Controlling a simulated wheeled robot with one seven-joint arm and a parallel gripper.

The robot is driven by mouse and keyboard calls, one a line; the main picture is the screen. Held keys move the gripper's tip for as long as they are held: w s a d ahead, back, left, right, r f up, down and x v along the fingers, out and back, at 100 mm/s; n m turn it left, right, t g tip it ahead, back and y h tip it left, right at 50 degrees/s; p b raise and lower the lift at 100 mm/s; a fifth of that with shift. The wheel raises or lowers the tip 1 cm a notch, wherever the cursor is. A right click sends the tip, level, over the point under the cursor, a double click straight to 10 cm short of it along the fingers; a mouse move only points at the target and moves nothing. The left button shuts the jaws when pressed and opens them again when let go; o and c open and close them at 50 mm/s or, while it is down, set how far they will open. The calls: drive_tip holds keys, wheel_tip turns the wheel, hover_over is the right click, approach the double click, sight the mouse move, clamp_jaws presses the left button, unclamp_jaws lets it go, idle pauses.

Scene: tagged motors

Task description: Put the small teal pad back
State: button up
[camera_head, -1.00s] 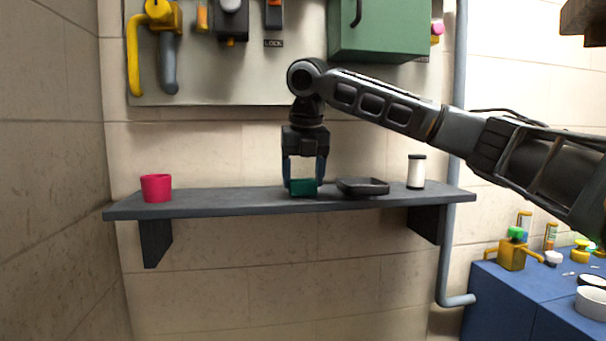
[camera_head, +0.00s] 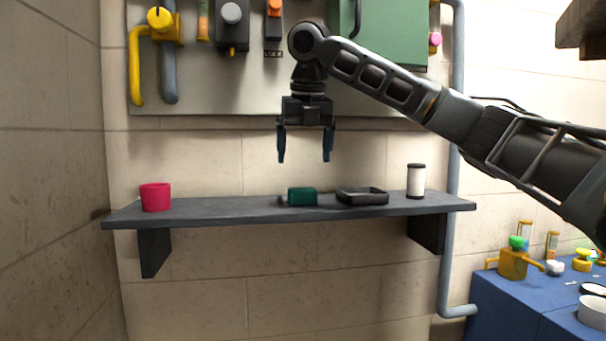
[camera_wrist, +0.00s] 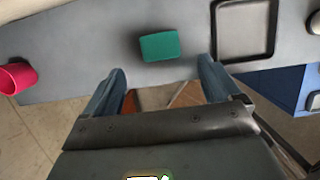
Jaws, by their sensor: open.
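The small teal pad (camera_head: 302,196) lies on the grey wall shelf (camera_head: 235,209), just left of a shallow dark tray (camera_head: 362,196) and apart from it. In the wrist view the pad (camera_wrist: 160,46) shows whole, with the tray (camera_wrist: 245,30) to its right across a gap of bare shelf. My gripper (camera_head: 305,158) is open and empty above the pad, its fingers pointing down and clear of it. In the wrist view the fingers stand wide apart, with the pad beyond their tips.
A red cup (camera_head: 155,197) stands at the shelf's left end and a white canister with a dark lid (camera_head: 416,181) at its right. The shelf between cup and pad is mostly clear. A panel with valves and a green box (camera_head: 395,45) is above. A blue bench (camera_head: 500,305) is lower right.

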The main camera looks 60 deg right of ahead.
drive_tip(key=shift+v, duration=2.15)
